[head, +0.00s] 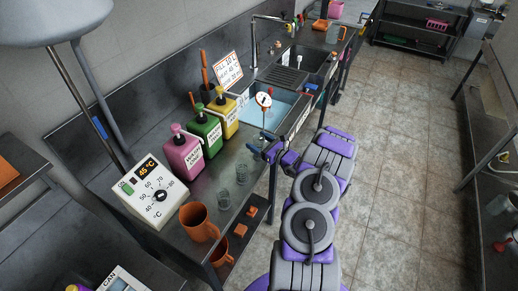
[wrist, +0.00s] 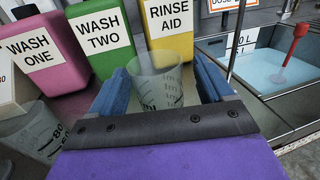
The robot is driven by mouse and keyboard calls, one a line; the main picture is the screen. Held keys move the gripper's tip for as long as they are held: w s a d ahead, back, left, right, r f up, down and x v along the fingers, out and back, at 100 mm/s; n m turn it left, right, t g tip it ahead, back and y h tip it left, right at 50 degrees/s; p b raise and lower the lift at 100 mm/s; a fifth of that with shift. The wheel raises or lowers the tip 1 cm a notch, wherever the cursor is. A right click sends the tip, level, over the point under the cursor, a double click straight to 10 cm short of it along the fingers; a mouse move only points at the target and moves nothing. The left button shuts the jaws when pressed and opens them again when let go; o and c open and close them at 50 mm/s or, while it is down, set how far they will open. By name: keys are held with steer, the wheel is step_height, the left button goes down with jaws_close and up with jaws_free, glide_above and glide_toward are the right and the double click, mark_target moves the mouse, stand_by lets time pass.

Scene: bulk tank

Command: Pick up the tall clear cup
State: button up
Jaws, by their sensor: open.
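Two clear graduated cups stand on the metal counter. One clear cup (wrist: 160,88) shows upright between or just beyond my gripper's fingers in the wrist view; I cannot tell whether they touch it. The other clear cup (wrist: 36,130) is at the left, partly cut off by my gripper. In the head view the cups stand close together, one farther (head: 242,174) and one nearer (head: 223,199). Which is taller is hard to tell. My gripper (wrist: 163,78) has blue fingers, open and spread apart. In the head view my gripper (head: 263,149) is at the counter's right edge.
Pink (head: 183,152), green (head: 207,133) and yellow (head: 224,114) pump bottles stand behind the cups. A sink of blue water (head: 262,110) lies to the right. An orange jug (head: 198,222) and a temperature box (head: 153,193) stand at the left. The tiled floor (head: 400,170) is clear.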

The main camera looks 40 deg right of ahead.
steer(key=c, duration=1)
steer(key=shift+c, duration=0.2)
